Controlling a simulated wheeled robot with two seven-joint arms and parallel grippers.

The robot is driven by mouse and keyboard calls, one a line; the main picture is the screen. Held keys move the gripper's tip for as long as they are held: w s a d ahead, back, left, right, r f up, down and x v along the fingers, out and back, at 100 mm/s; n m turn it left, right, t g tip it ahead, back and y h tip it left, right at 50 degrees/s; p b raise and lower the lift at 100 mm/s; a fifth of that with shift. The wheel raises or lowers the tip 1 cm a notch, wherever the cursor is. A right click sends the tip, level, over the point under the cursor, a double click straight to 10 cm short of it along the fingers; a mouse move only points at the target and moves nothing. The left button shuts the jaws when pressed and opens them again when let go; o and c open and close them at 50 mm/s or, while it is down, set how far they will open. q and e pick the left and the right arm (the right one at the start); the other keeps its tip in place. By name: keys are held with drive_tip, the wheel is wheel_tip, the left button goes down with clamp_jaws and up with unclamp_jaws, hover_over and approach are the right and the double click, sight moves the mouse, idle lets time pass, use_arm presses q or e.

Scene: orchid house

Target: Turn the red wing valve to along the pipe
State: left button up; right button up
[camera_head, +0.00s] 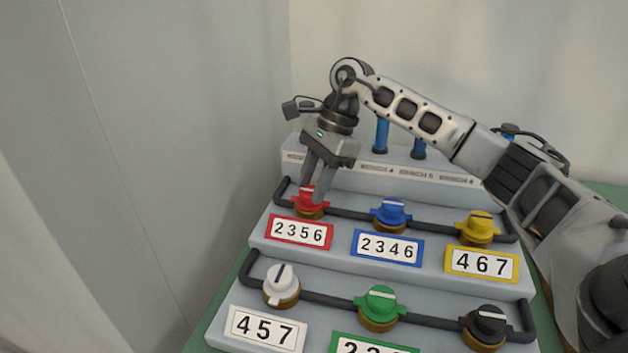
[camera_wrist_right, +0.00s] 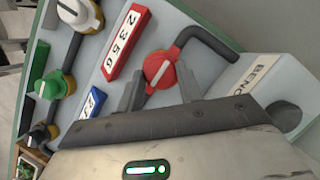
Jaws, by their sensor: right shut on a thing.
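The red wing valve (camera_head: 309,212) sits on the upper black pipe at its left end, above the 2356 label. My right gripper (camera_head: 316,190) reaches down onto it from above, shut on its handle. In the right wrist view, the valve (camera_wrist_right: 159,70) lies between the finger tips of the gripper (camera_wrist_right: 160,92). Its white line slants roughly the same way as the pipe there; the exact angle is hard to tell. The fingers hide part of the handle in the head view. My left gripper is not in view.
A blue valve (camera_head: 391,213) and a yellow valve (camera_head: 478,229) share the upper pipe. White (camera_head: 281,287), green (camera_head: 379,308) and black (camera_head: 485,326) valves sit on the lower pipe (camera_head: 330,299). Blue upright posts (camera_head: 381,136) stand behind. A grey wall (camera_head: 150,150) is at left.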

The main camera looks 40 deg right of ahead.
drive_tip(key=shift+r, duration=0.1)
idle(0.3)
drive_tip(key=o, duration=1)
drive_tip(key=p+v, duration=0.1)
drive_tip(key=v, duration=1.5)
drive_tip(key=shift+a, duration=0.1)
drive_tip(key=shift+w, duration=0.1)
